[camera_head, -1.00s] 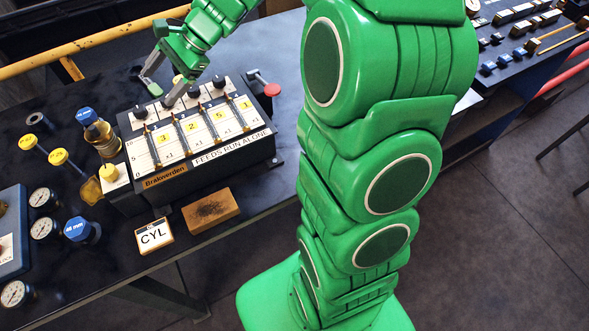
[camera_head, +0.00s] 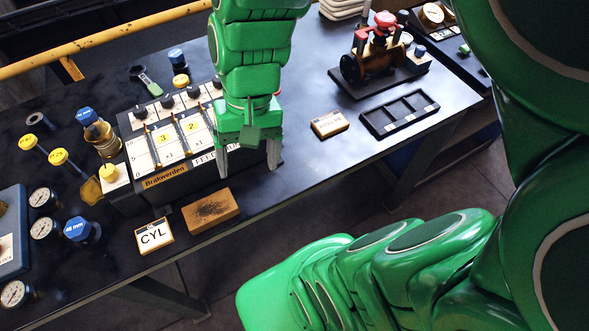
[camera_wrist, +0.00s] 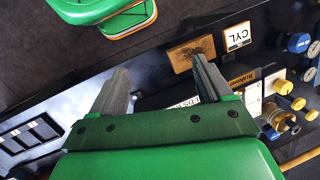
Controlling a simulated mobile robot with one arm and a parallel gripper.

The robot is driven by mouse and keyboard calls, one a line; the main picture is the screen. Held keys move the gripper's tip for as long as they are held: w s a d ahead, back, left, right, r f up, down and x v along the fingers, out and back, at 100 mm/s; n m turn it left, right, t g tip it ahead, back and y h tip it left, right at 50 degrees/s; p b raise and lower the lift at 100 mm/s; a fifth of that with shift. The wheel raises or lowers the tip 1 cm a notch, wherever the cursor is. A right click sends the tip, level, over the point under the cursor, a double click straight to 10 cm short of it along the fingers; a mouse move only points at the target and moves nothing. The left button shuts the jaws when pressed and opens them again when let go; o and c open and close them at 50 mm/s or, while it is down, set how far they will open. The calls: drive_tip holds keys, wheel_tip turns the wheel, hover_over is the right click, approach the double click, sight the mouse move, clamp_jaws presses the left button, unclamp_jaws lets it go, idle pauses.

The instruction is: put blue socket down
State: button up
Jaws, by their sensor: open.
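A blue-topped socket (camera_head: 177,57) stands upright behind the control panel, at or on a yellow-ringed piece; the exact contact is unclear. A second blue socket (camera_head: 82,230), with a size label on top, stands at the table's left front. A third blue cap (camera_head: 88,115) sits over a brass fitting (camera_head: 104,140) left of the panel. Which one the task means cannot be told. My gripper (camera_head: 248,160) is open, pointing down over the panel's front right end, apart from all the sockets. In the wrist view its fingers (camera_wrist: 158,75) are spread with nothing between them.
The Brakwerden panel (camera_head: 165,182) with upright levers is partly hidden by my arm. A brown block (camera_head: 210,209) and CYL sign (camera_head: 154,236) lie in front. A red-valved engine model (camera_head: 380,45) and empty black tray (camera_head: 400,113) stand right.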

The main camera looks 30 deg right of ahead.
drive_tip(key=s+d+n+h, duration=0.2)
drive_tip(key=s+d, duration=0.3)
drive_tip(key=s, duration=0.1)
drive_tip(key=shift+s+d+h, duration=0.2)
drive_tip(key=shift+h, duration=0.1)
idle(0.4)
drive_tip(key=o, duration=0.4)
drive_tip(key=shift+w+r, duration=0.15)
drive_tip(key=shift+w, duration=0.1)
drive_tip(key=w+a+r+n, duration=0.2)
drive_tip(key=w+r, duration=0.1)
drive_tip(key=w, duration=0.6)
drive_tip(key=w+a+r+n, duration=0.2)
drive_tip(key=w+r, duration=0.1)
drive_tip(key=w, duration=0.6)
drive_tip(key=n+t, duration=0.2)
drive_tip(key=n, duration=1.2)
hover_over(85, 113)
wheel_tip(85, 113, down, 7)
drive_tip(key=shift+s+f, duration=0.1)
drive_tip(key=shift+f, duration=4.9)
